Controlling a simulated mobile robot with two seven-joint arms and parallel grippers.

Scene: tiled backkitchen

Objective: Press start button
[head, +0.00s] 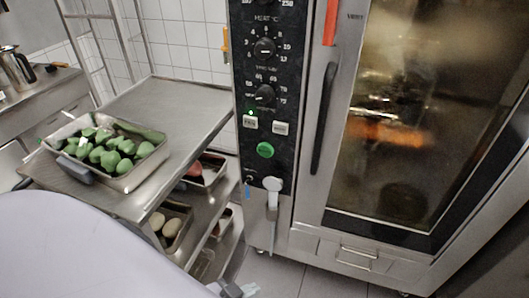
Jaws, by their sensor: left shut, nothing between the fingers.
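A round green button (265,150) sits low on the black control panel (264,85) of the tall steel oven. Its lettering is too small to read. Two pale square buttons, a left one (250,122) and a right one (281,128), sit just above it. My left arm fills the lower left corner. The dark tip of my left gripper (232,289) shows small at the bottom edge, shut and empty, well below the panel and apart from the green button. Most of that gripper is hidden. My right gripper is out of view.
A steel cart (165,105) stands left of the oven, with a tray (130,184) of green vegetables on top. Food trays sit on its lower shelves. A white-handled hose (272,186) hangs below the panel. The oven door (335,120) is closed; its long handle stands right of the panel.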

